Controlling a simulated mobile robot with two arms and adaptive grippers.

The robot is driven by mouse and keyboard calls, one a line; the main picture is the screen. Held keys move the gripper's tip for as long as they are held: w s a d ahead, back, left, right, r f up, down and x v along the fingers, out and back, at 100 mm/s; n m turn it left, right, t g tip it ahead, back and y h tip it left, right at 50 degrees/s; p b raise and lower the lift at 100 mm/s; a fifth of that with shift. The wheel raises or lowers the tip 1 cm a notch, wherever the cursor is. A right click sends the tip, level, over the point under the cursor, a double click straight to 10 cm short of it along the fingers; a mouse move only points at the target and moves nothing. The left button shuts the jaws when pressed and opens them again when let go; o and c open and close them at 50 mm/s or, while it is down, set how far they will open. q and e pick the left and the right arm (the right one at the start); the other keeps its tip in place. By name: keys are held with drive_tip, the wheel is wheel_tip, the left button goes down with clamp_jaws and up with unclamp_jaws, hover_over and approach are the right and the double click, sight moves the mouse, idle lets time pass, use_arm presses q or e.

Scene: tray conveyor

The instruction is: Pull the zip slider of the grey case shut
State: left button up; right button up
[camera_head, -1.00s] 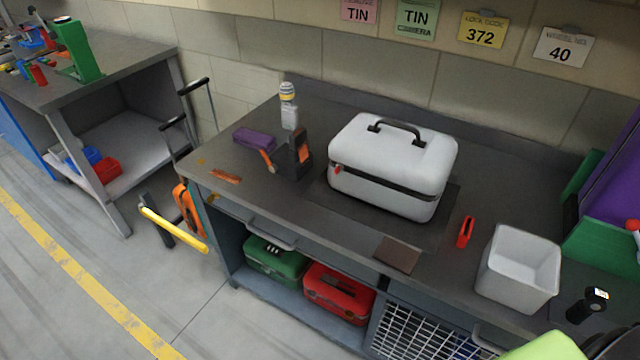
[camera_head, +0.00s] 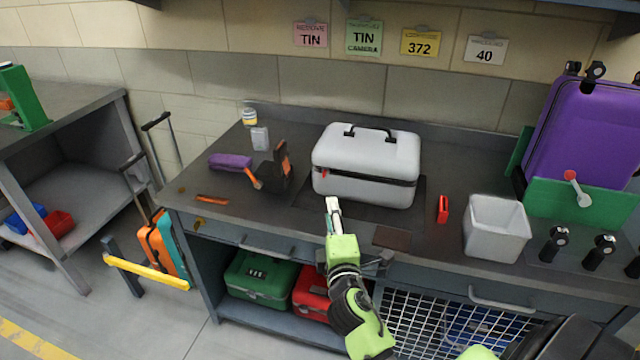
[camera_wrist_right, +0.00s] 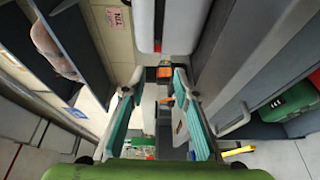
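The grey case (camera_head: 364,160) stands closed-lidded on the workbench, a black handle on top and a dark zip band around its front. The red zip slider (camera_head: 324,174) is at the band's front left corner. The slider also shows in the right wrist view (camera_wrist_right: 157,47), just beyond the fingers. My right gripper (camera_head: 333,204) is in front of the case's left end, a little below the slider and apart from it. In the right wrist view its two fingers (camera_wrist_right: 158,80) are spread with nothing held between them. My left gripper is not in view.
A purple item (camera_head: 230,161) and a dark holder (camera_head: 274,172) stand left of the case. A red tool (camera_head: 443,209) and a white bin (camera_head: 496,229) are to its right. A purple suitcase (camera_head: 582,130) stands at the far right. Bench room lies right of the case.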

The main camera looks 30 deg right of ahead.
sight(324, 176)
drive_tip(key=x, duration=0.4)
drive_tip(key=b+x, duration=0.1)
drive_tip(key=x, duration=0.8)
drive_tip(key=shift+w+d+r, duration=0.1)
drive_tip(key=shift+w+r, duration=0.2)
drive_tip(key=shift+w, duration=0.05)
clamp_jaws()
